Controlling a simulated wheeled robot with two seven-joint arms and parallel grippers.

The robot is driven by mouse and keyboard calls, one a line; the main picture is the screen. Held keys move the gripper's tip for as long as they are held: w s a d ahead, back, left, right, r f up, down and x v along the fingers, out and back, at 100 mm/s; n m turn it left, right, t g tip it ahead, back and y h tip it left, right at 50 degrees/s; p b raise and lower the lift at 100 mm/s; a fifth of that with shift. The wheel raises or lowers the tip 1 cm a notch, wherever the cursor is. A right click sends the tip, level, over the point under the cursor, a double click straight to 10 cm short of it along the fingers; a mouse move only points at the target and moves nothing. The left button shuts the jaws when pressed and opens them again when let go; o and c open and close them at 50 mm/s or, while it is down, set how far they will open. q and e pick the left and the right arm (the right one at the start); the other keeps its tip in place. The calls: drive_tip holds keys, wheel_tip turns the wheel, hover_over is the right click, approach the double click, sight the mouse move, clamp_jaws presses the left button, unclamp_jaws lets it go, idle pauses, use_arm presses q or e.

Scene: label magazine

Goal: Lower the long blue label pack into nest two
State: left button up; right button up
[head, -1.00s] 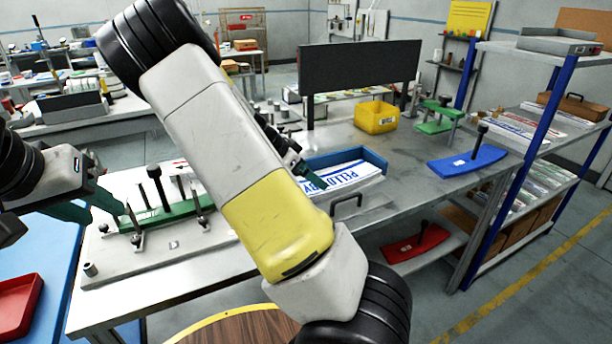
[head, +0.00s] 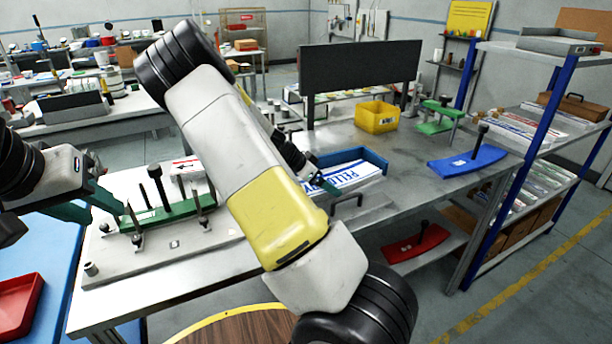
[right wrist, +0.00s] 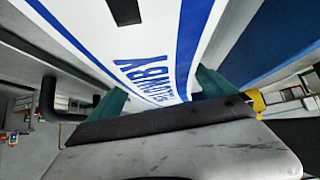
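The long white label pack with blue stripes and blue lettering (head: 345,176) lies in an open blue tray (head: 375,158) on the bench. My right gripper (head: 325,186) is at the pack's near end, partly hidden by its own arm. In the right wrist view its teal fingers stand apart on both sides of the pack (right wrist: 165,50); I see no clear contact. My left gripper (head: 107,214) is open and empty beside the fixture at the left. The fixture's grey base plate (head: 150,260) carries a green bar (head: 170,214) and upright posts. My right arm hides part of it, and I cannot tell which nest is two.
A white piece with a red arrow (head: 186,168) lies behind the green bar. A yellow bin (head: 377,117), a dark upright panel (head: 360,72) and a blue plate with a black knob (head: 468,160) are on the bench.

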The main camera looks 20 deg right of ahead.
drive_tip(key=shift+r, duration=0.1)
drive_tip(key=c, duration=1.6)
